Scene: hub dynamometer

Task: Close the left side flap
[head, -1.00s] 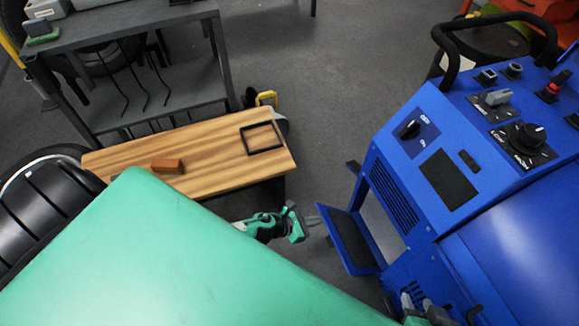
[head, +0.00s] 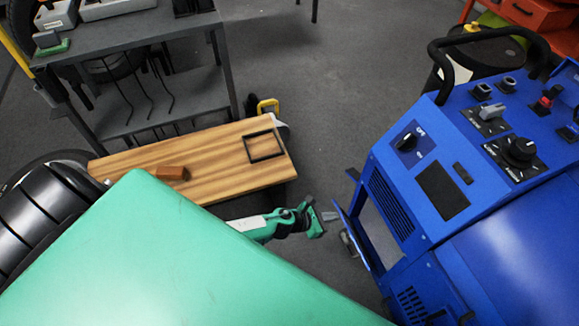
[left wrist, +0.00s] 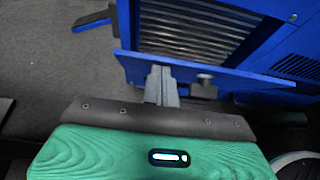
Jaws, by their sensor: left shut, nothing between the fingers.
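The left side flap (head: 352,236) is a thin blue panel on the left side of the blue machine (head: 440,235). It stands partly open, seen nearly edge-on, with a gap to the opening behind it. My left gripper (head: 329,216) is shut and empty, at the flap's outer face. In the left wrist view the grey fingertips (left wrist: 161,76) point at the flap (left wrist: 225,77) and overlap its edge; I cannot tell whether they touch. A small dark knob (left wrist: 204,88) shows on the flap, right of the fingertips. My right gripper is not in view.
A wooden bench (head: 215,165) with a brown block (head: 172,172) and a black square frame (head: 264,146) lies left of the gripper. A grey metal table (head: 130,38) stands behind it. Bare floor (head: 330,110) lies between bench and machine.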

